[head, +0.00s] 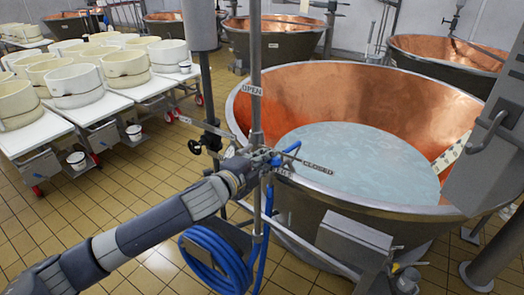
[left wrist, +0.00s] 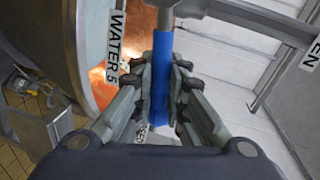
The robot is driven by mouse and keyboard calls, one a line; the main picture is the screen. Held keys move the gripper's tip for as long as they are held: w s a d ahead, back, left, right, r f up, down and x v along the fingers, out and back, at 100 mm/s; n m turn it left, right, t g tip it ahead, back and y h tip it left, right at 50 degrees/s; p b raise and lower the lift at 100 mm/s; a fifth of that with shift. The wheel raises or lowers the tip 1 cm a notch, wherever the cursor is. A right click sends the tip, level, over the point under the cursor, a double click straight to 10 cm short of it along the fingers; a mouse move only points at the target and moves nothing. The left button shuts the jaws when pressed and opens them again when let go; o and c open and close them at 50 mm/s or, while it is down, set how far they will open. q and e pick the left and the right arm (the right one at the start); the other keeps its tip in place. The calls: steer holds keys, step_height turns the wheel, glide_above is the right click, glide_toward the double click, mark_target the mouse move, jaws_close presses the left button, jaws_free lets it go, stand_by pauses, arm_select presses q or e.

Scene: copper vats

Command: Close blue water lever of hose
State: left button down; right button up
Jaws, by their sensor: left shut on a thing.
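The blue water lever (head: 292,148) sits on the vertical pipe in front of the large copper vat. In the head view it points right, close to the CLOSED label (head: 318,168). My left gripper (head: 268,160) is at the lever's base, shut on it. In the left wrist view the blue lever (left wrist: 162,70) runs between the two fingers (left wrist: 160,95), which partly hide it. The blue hose (head: 215,258) hangs coiled below. The OPEN label (head: 251,90) is higher on the pipe. My right gripper is not in view.
The large copper vat (head: 300,90) holds pale liquid just behind the lever. A black handwheel valve (head: 195,147) stands left of the pipe. White tables with several cheese moulds (head: 75,85) are at the left. Tiled floor (head: 130,185) is open between.

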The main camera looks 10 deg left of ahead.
arm_select(q)
steer(key=shift+s+d+f+m, duration=0.1)
steer(key=shift+d+f+m, duration=0.25)
steer(key=shift+f+m, duration=0.4)
steer(key=c, duration=1.6)
jaws_free()
steer(key=shift+s, duration=0.1)
steer(key=shift+d+y, duration=0.2)
steer(key=shift+y, duration=0.1)
steer(key=shift+s+a, duration=0.1)
steer(key=shift+a, duration=0.15)
steer(key=v, duration=1.1)
steer(key=shift+s, duration=0.45)
steer(key=shift+d, duration=0.1)
